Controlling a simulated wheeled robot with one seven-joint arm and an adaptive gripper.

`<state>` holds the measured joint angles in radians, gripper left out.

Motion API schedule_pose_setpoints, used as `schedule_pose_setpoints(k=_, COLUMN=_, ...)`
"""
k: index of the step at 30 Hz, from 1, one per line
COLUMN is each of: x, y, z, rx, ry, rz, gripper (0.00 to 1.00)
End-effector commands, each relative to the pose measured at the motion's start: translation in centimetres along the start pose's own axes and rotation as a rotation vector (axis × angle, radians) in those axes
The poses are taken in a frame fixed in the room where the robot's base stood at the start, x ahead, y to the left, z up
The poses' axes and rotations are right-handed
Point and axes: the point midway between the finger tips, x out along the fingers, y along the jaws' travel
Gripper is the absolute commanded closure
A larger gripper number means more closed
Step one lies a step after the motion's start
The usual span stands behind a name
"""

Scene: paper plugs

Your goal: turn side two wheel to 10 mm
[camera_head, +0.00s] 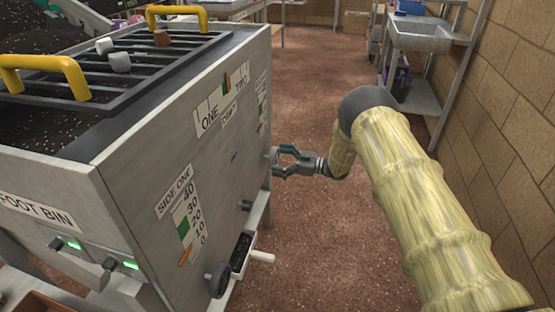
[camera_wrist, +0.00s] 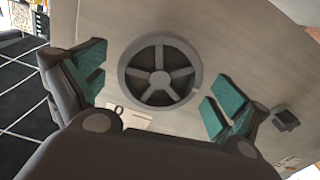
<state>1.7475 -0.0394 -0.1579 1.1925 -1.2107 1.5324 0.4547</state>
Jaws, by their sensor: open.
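My gripper (camera_head: 281,160) is open at the far part of the machine's side panel, with its fingers pointing at the panel. In the wrist view my gripper (camera_wrist: 157,90) has its teal-padded fingers spread to either side of a round, grey, spoked wheel (camera_wrist: 160,72). The fingers look apart from the rim, and the depth gap is hard to judge. In the head view the wheel (camera_head: 273,157) shows only as a small edge beside the fingertips. The side two scale (camera_head: 262,103) is above it, too small to read. A white label (camera_wrist: 138,119) below the wheel is partly hidden by my gripper.
The metal machine (camera_head: 120,190) carries a grate with yellow handles (camera_head: 60,75). A side one scale (camera_head: 187,215) and a dark side one wheel (camera_head: 218,280) are nearer. A small dark knob (camera_wrist: 285,117) sits beside the wheel. Brown floor (camera_head: 320,75) is clear toward the sink (camera_head: 420,35).

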Motion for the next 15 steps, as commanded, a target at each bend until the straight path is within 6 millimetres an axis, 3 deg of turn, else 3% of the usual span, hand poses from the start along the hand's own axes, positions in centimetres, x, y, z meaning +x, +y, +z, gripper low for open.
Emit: schedule_pose_setpoints(k=15, x=-1.0, y=0.0, z=-0.1, rx=0.000, ry=0.000, rz=0.000, gripper=0.02)
